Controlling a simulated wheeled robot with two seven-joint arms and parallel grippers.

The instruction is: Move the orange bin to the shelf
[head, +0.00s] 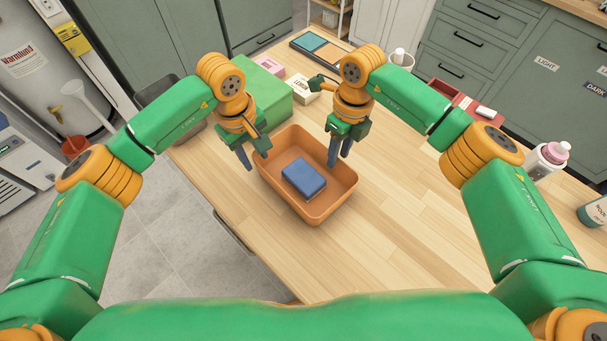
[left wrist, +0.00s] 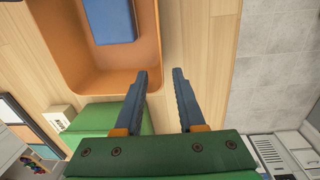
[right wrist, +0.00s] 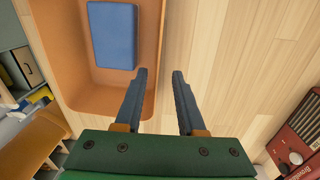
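My left gripper (head: 247,158) is open and empty at the bin's left rim; the bin (left wrist: 85,80) also shows in the left wrist view. My right gripper (head: 340,154) is open at the bin's far right rim; the bin (right wrist: 90,90) shows in the right wrist view too. Both grippers' fingers lie around the rim line in the wrist views, but whether they touch it I cannot tell. A small rack (head: 326,20), possibly the shelf, is partly visible at the back.
A green box (head: 268,95) and a small white labelled box (head: 300,88) stand behind the bin. A tray with coloured pads (head: 318,48) lies further back. A red box (head: 452,95) and a pink-capped bottle (head: 548,158) are at right. The table (head: 420,240) right of the bin is clear.

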